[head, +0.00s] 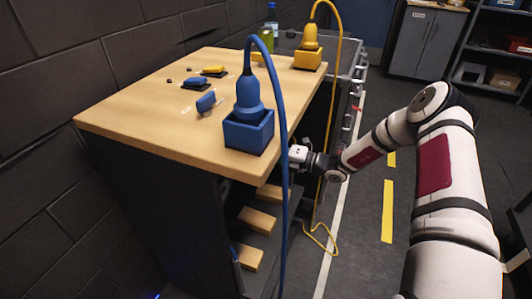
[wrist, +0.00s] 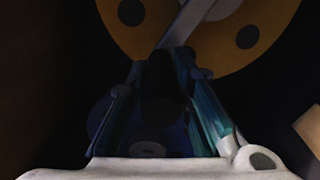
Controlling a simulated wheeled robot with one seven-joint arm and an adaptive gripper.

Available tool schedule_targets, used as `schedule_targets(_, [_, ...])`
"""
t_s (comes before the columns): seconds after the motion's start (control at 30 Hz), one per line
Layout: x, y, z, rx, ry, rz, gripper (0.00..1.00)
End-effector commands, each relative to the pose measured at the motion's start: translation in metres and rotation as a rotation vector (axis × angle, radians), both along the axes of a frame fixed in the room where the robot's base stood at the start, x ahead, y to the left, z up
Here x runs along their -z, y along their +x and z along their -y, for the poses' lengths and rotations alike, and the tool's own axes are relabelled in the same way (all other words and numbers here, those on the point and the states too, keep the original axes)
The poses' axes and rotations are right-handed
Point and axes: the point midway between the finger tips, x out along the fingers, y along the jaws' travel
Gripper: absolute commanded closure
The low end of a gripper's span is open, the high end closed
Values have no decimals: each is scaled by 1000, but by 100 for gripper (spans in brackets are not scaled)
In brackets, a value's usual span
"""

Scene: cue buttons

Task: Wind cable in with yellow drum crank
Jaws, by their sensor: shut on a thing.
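The yellow drum (wrist: 272,22) shows in the wrist view as a round orange-yellow disc with dark holes, cut off by the top edge. A grey crank arm (wrist: 188,20) runs across its face. My gripper (wrist: 172,72) is shut on the crank's dark handle (wrist: 162,88), with a finger on either side; the grip itself is in shadow. In the head view my gripper (head: 296,156) reaches under the right side of the bench top, and the drum is hidden there. The yellow cable (head: 334,110) rises from a yellow plug (head: 310,38), hangs down the bench's right side and lies loosely on the floor.
The wooden bench (head: 150,105) carries a blue box (head: 249,132) with a blue plug (head: 248,96). A yellow box (head: 308,60) stands at the far corner.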

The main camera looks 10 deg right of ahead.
Motion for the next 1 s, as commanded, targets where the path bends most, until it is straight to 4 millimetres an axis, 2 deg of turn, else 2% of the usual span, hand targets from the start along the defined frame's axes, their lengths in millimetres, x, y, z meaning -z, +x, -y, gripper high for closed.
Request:
schedule_targets(0.03, [-7,1,1,-1,3,12,100])
schedule_targets(0.2, [-12,3,2,0,3,17,100])
schedule_targets(0.7, [-14,5,3,3,2,21,100])
schedule_targets(0.73, [-14,6,3,3,3,22,75])
schedule_targets(0.8, [-14,6,3,4,3,22,59])
schedule_targets(1.0, [-12,5,3,4,1,17,59])
